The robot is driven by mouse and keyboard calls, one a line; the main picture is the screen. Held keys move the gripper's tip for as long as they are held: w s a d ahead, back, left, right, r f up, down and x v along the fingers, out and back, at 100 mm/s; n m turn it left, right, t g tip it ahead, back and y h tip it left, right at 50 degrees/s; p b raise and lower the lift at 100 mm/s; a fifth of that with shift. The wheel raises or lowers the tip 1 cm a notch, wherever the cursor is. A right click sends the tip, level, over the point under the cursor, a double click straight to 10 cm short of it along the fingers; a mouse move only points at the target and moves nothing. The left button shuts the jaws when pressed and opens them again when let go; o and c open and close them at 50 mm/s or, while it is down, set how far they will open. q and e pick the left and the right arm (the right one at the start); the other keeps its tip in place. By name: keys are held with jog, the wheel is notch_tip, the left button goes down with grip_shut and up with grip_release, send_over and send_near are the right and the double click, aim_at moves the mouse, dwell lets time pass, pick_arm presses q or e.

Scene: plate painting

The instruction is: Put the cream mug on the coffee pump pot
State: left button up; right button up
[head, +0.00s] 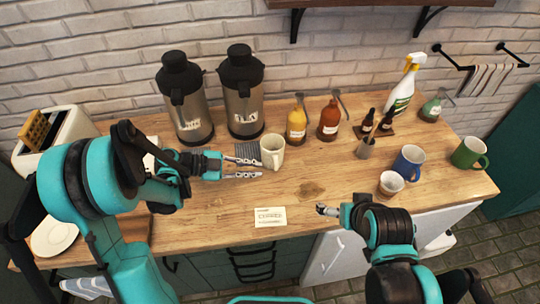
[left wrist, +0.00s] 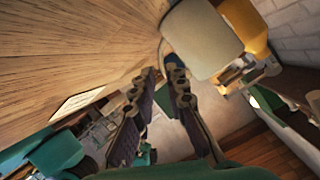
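The cream mug (head: 272,151) stands on the wooden counter in front of the tea pot, and its pale body shows in the left wrist view (left wrist: 200,38). My left gripper (head: 259,165) is open and empty, its fingertips just left of and in front of the mug; in the left wrist view its two fingers (left wrist: 163,80) are apart with the mug beyond them. The left pump pot (head: 187,105), steel and black with a partly legible label, looks like the coffee one. The other pot (head: 243,95) reads TEA. My right gripper (head: 327,209) hovers over the front edge; its opening is unclear.
A card reading COFFEE (head: 270,216) lies at the counter front. A dark grid (head: 248,152) lies left of the mug. Yellow (head: 296,122) and red (head: 330,120) pump bottles stand behind right. Blue (head: 408,163) and green (head: 469,153) mugs stand at right.

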aim_at(274, 169)
pick_arm(q)
jog(key=shift+f+m, duration=0.15)
jog(key=shift+m, duration=0.15)
jog(key=shift+w+d+f, duration=0.1)
jog(key=shift+d+f, duration=0.05)
jog(key=shift+d, duration=0.15)
jog(key=b+x, duration=0.1)
jog(key=x, duration=0.2)
jog(key=b+x, duration=0.1)
jog(key=x, duration=0.3)
jog(key=shift+d+r, duration=0.15)
jog(key=shift+r, duration=0.05)
grip_shut()
jog(key=shift+r, duration=0.15)
